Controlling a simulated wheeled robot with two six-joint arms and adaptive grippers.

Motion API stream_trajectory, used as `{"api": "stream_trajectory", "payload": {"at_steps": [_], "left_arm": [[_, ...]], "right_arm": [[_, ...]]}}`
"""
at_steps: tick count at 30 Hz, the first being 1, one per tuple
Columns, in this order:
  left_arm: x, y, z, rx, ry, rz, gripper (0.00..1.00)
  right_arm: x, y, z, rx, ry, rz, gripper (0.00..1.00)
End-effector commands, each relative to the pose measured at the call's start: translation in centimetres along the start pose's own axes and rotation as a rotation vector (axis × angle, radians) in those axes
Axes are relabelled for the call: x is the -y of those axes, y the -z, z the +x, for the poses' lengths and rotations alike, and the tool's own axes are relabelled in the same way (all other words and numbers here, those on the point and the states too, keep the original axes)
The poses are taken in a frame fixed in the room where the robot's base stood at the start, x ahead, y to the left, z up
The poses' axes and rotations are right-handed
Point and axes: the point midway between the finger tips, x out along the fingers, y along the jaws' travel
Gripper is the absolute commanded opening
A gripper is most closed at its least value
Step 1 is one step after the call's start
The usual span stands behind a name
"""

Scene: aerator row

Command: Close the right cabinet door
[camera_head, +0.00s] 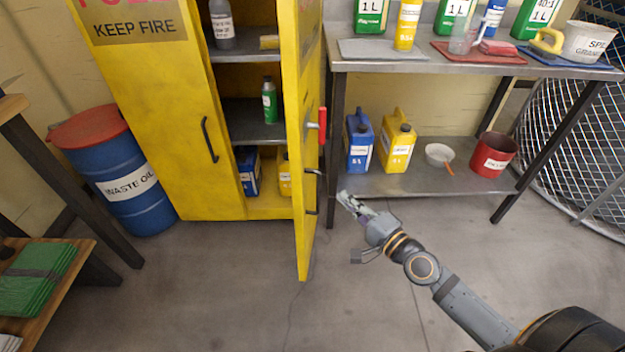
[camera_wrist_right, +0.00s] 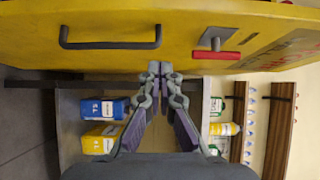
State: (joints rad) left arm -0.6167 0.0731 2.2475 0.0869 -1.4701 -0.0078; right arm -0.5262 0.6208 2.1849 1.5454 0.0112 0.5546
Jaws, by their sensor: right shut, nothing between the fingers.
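The yellow cabinet (camera_head: 175,130) stands at the left of the head view. Its right door (camera_head: 308,235) is wide open, swung out toward me, seen nearly edge-on. The door's outer face carries a black handle (camera_wrist_right: 110,44) and a red lever (camera_head: 322,125). My right gripper (camera_head: 343,196) is just to the right of this face, near handle height, pointing at the door. In the right wrist view its fingertips (camera_wrist_right: 160,68) are together and empty, close below the door panel (camera_wrist_right: 190,15). I cannot tell whether they touch it. My left gripper is out of view.
The left door (camera_head: 165,120) is closed. Inside the cabinet stand bottles and jugs, including a green bottle (camera_head: 269,100). A metal workbench (camera_head: 440,68) with jugs stands to the right. A blue waste oil drum (camera_head: 120,180) is at the left. The floor in front is clear.

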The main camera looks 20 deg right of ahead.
Motion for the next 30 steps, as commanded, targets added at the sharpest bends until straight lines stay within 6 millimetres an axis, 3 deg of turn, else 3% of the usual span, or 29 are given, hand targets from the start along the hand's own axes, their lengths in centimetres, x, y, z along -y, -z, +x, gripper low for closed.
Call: {"api": "stream_trajectory", "payload": {"at_steps": [5, 8, 12, 19, 30], "left_arm": [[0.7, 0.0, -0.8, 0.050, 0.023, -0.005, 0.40], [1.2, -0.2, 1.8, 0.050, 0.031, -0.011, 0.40], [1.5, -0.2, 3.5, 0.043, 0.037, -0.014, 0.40], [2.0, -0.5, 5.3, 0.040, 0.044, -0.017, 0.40], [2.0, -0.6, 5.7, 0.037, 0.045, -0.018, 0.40]], "right_arm": [[0.6, 0.0, 2.9, -0.004, 0.006, 0.007, 0.00], [0.5, 0.0, 5.3, -0.003, 0.006, 0.005, 0.00], [0.3, -0.1, 8.1, -0.001, 0.004, 0.003, 0.00], [0.1, -2.4, 10.0, -0.001, 0.001, 0.001, 0.00], [-0.1, -2.8, 10.4, -0.001, -0.001, -0.002, 0.00]]}}
